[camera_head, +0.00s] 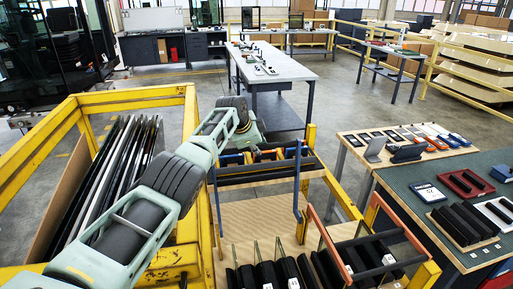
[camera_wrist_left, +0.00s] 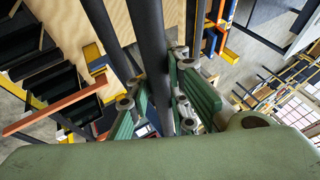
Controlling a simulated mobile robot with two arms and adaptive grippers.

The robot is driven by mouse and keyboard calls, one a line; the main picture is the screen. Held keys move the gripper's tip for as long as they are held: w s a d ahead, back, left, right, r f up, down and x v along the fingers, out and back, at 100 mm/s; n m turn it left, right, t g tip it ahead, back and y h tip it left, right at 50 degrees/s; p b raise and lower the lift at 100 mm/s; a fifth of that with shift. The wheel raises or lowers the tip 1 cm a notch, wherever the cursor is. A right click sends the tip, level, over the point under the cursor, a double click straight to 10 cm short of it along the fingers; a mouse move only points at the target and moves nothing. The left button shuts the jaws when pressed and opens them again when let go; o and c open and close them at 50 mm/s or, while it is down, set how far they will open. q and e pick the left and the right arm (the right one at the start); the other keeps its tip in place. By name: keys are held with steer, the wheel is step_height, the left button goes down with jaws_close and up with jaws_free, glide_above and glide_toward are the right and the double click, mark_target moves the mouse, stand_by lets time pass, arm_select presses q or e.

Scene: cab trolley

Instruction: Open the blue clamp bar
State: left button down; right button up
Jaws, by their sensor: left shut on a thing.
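The blue clamp bar (camera_head: 297,185) is on the yellow trolley in the head view, with two upright blue side arms and dark padded bars between their upper ends. My left arm reaches over the trolley to its upper left end. In the left wrist view, the green fingers of my left gripper (camera_wrist_left: 158,85) stand on both sides of a dark bar (camera_wrist_left: 154,40) and are shut on it. It looks like the cross piece of the clamp bar. In the head view the fingers are mostly hidden behind the wrist. My right gripper is in neither view.
The yellow trolley frame (camera_head: 130,97) holds upright dark panels (camera_head: 115,160) at left. A red-orange clamp bar (camera_head: 330,240) stands nearer, at right. A green-topped table (camera_head: 405,178) with parts is close on the right. A grey workbench (camera_head: 285,68) stands behind; open floor lies around it.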

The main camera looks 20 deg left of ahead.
arm_select(q)
steer(key=shift+w+d+r, duration=0.1)
steer(key=shift+w+r, duration=0.05)
steer(key=shift+r, duration=0.35)
steer(key=c, duration=2)
jaws_free()
steer(key=o, duration=0.3)
steer(key=shift+s+f, duration=0.1)
steer(key=shift+s, duration=0.15)
steer(key=shift+f, duration=0.1)
steer(key=v, duration=1.2)
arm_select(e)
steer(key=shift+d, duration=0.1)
